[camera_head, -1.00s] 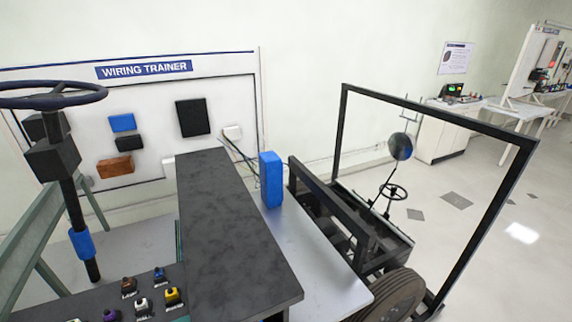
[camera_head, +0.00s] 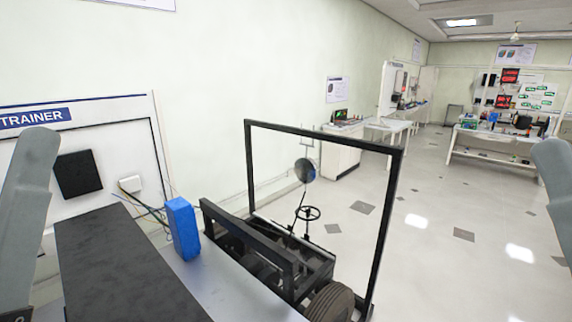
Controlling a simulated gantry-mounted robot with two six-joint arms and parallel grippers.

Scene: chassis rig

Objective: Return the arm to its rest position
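Two grey arm links of mine show in the head view, one at the left edge and one at the right edge. Neither gripper is in the frame, so I cannot see their fingers or whether they hold anything. The black chassis frame (camera_head: 393,215) stands in the middle, with a steering wheel (camera_head: 308,213) and a wheel (camera_head: 332,301) at its lower right. A blue block (camera_head: 182,228) stands upright on the light bench top, left of the chassis.
A dark panel top (camera_head: 125,265) fills the lower left. The wiring trainer board (camera_head: 130,108) stands behind it, with wires from a white box (camera_head: 130,184). Benches with equipment (camera_head: 495,143) stand at the back right. The tiled floor right of the chassis is open.

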